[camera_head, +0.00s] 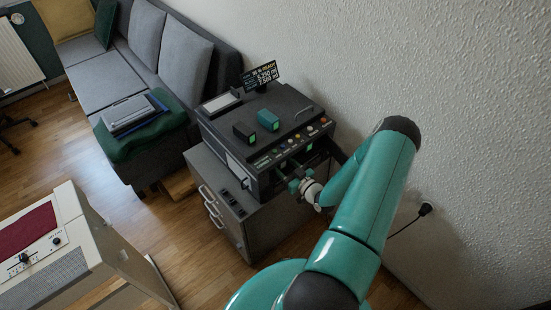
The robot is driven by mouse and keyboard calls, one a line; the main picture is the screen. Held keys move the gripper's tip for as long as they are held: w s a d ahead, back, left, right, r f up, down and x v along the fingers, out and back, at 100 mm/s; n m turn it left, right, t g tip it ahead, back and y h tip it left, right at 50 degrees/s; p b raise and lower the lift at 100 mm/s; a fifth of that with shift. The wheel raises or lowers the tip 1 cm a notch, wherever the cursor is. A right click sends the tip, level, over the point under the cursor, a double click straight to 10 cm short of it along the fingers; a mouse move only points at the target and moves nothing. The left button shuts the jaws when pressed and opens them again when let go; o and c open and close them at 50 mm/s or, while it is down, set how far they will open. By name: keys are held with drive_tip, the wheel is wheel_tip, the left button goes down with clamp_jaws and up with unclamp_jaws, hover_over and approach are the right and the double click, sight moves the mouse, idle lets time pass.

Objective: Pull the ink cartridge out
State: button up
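A dark printer-like machine (225,130) stands on a grey cabinet (240,228). Its front has a row of coloured buttons and slots with green-lit spots below them. A black block (244,132) and a teal block (268,120), each with a green end face, sit on its top and look like cartridges. My gripper (294,181) is at the machine's front, close to the slots. It is small and partly hidden by my arm, so I cannot tell whether its fingers are open or hold anything. No cartridge inside a slot shows clearly.
A small display (260,75) stands at the machine's back. Small dark pieces (232,202) lie on the cabinet top. A grey sofa (105,78) is at the back left, a beige console (70,250) at the front left. A textured wall (470,130) is close on the right, with a plugged-in cord (425,209).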

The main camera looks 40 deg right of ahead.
drive_tip(key=c, duration=1)
drive_tip(key=shift+s+d, duration=0.1)
drive_tip(key=shift+s, duration=3.1)
drive_tip(key=shift+s, duration=2.35)
